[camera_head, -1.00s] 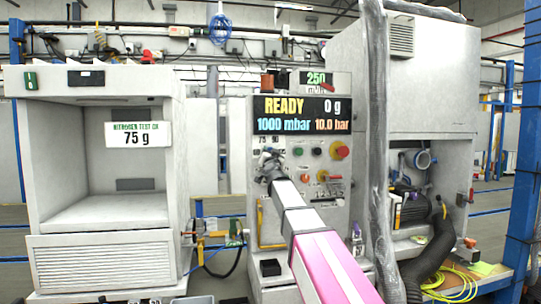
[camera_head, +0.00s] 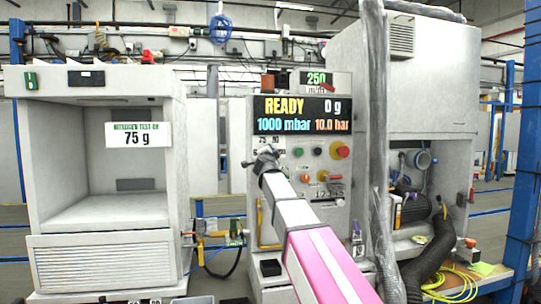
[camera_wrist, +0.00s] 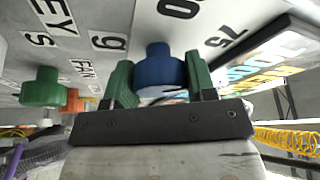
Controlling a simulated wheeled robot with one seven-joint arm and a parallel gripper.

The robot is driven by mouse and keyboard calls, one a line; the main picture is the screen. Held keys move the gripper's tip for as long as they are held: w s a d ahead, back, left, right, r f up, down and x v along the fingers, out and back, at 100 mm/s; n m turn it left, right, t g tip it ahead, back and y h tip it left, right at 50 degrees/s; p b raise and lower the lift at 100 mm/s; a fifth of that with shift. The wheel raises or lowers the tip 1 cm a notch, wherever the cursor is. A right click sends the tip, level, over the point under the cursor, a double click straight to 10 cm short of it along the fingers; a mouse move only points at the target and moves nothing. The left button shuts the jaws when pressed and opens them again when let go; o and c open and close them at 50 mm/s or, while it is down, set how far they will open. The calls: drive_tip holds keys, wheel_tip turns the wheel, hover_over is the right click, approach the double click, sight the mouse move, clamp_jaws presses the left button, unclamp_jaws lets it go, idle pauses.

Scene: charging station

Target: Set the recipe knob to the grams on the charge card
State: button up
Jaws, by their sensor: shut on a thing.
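The charge card (camera_head: 138,135) on the cabinet at the left reads 75 g. The panel display (camera_head: 301,114) reads READY, 0 g, 1000 mbar and 10.0 bar. My gripper (camera_head: 262,160) is at the upper left of the control panel (camera_head: 345,190). In the wrist view, my gripper (camera_wrist: 158,82) has its green fingers shut on both sides of a blue knob (camera_wrist: 160,68). Labels 75 and one ending in 0 show around that knob. Its pointer mark is hidden, so I cannot tell its setting.
The panel also has a green button (camera_head: 299,152), a red knob on a yellow base (camera_head: 341,151) and an orange button (camera_head: 304,178). The wrist view shows a green knob (camera_wrist: 42,88) close on the left. A grey pipe (camera_head: 376,130) stands right of the panel.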

drive_tip(key=shift+m, duration=0.7)
drive_tip(key=shift+m+g, duration=0.3)
drive_tip(key=o, duration=0.9)
drive_tip(key=v, duration=1)
drive_tip(key=shift+s+a, duration=0.1)
drive_tip(key=shift+s, duration=0.3)
